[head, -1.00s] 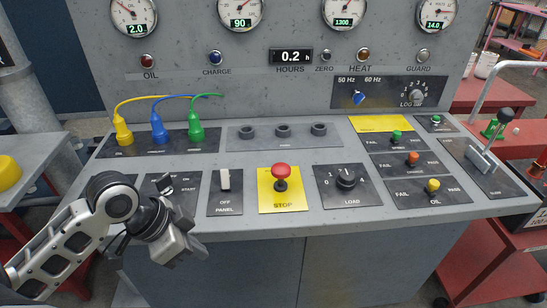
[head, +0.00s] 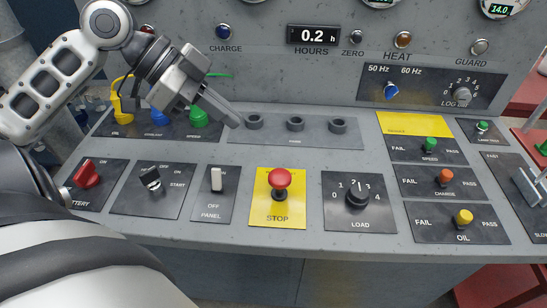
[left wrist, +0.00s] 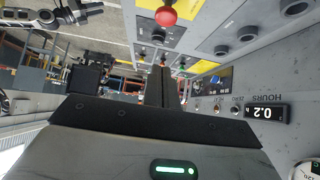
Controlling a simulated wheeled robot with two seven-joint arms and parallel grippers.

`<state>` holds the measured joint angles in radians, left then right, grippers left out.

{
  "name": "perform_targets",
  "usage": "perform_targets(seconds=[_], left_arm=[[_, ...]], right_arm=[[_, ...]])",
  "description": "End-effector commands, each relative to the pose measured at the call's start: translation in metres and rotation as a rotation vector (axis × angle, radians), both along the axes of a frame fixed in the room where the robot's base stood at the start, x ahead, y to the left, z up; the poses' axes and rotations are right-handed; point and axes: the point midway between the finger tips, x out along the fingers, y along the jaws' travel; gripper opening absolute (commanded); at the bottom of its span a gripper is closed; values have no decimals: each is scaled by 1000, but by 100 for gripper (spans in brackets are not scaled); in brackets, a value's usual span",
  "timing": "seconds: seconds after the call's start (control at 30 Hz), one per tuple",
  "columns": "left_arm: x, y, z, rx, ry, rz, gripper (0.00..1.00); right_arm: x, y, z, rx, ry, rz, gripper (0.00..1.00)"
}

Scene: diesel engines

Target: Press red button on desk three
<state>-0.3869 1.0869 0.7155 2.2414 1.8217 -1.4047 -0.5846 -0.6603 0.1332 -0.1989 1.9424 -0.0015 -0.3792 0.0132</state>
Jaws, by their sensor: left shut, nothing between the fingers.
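The red mushroom button (head: 280,179) stands on a yellow plate marked STOP (head: 277,211) near the front middle of the grey desk. It also shows at the top of the left wrist view (left wrist: 166,16). My left gripper (head: 234,121) is shut and empty. In the head view it appears above the rear part of the desk, up and left of the red button and apart from it. Its fingers point right and down, towards the row of dark sockets. My right gripper is in neither view.
Left of the button are a white PANEL switch (head: 216,180), a black START switch (head: 151,178) and a red BATTERY switch (head: 86,174). Right is the LOAD knob (head: 357,194). Behind are sockets (head: 295,124) and coloured plugs (head: 198,117). The gauge panel (head: 262,60) rises at the back.

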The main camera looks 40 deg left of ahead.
Motion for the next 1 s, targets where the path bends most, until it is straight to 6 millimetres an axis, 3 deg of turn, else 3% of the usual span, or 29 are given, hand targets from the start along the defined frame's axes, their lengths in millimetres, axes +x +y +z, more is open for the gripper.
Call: perform_targets(seconds=[0.17,0.6,0.8,1.0], left_arm=[[5,-9,-10,3,5,-3,0],[31,-51,-61,8,1,-8,0],[37,-60,-74,8,4,-1,0],[36,-60,-105,4,6,0,0]], right_arm=[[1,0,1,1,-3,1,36],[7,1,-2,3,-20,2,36],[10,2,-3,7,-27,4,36],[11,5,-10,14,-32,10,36]])
